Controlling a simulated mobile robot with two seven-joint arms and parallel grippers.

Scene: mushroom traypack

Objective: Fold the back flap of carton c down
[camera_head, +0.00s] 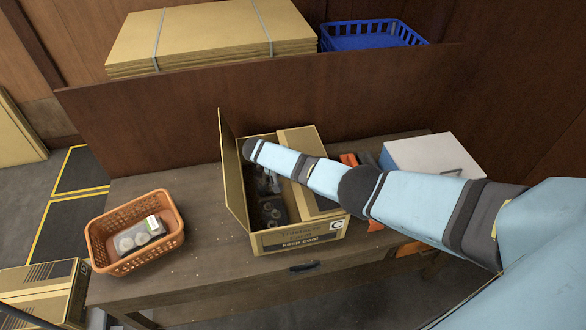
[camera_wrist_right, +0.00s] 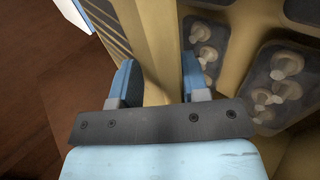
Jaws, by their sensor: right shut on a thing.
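Carton c (camera_head: 297,238), a tan box marked C and "keep cool", stands on the wooden table with dark trays of mushrooms (camera_wrist_right: 265,98) inside. Its left flap (camera_head: 232,172) stands upright. A tan panel (camera_head: 297,140) shows at the back right of its opening. My right arm reaches across the carton to its back left and hides part of the opening. My right gripper (camera_wrist_right: 160,78) has its blue fingers on either side of cardboard at the carton's back edge, which I take as the back flap (camera_wrist_right: 155,45). My left gripper is not in view.
An orange basket (camera_head: 103,232) with a packed tray stands left of the carton. A dark wooden partition (camera_head: 150,135) rises behind the carton. The table between basket and carton is clear.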

